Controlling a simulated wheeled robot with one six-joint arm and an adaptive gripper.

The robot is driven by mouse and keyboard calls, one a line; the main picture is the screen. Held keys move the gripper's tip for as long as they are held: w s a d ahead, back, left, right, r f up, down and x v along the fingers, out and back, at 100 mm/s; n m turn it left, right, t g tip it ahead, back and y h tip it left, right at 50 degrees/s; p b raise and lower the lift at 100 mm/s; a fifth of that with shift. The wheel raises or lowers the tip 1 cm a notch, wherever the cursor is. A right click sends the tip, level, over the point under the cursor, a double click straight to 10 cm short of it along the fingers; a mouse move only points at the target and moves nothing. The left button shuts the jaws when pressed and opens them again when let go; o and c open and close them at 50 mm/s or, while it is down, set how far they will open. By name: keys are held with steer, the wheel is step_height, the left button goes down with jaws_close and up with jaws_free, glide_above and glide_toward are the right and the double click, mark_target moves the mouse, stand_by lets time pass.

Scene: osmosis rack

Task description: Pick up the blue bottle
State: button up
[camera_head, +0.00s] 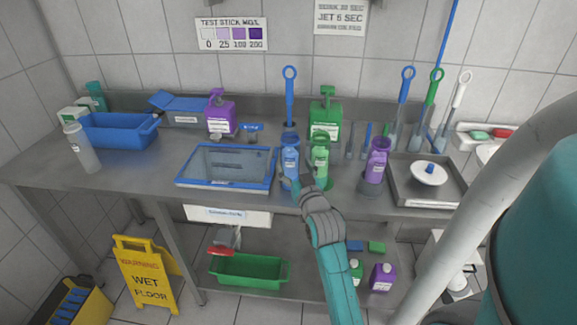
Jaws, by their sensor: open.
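The blue bottle (290,160) stands upright on the steel bench, near the front edge at the middle. My gripper (297,184) is open, low in front of the blue bottle, with its fingertips close to the bottle's lower part. I cannot tell whether the fingers touch it or are around it. My gripper hides part of the bench just right of the bottle's base. A green bottle (320,157) stands close on the right of the blue one.
A purple bottle (376,165) stands further right, beside a steel tray (432,203). A blue-framed flat tray (227,182) lies left of the blue bottle. A purple jug (220,116) and green jug (326,112) stand behind. Tall brushes (402,100) stand at the back right.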

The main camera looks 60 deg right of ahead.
mark_target(293, 163)
steer(key=shift+f+x, duration=0.15)
steer(key=shift+x, duration=1.35)
steer(key=shift+f+x, duration=0.15)
steer(key=shift+x, duration=1.35)
steer(key=shift+d, duration=0.1)
steer(key=shift+s, duration=0.1)
steer(key=c, duration=1)
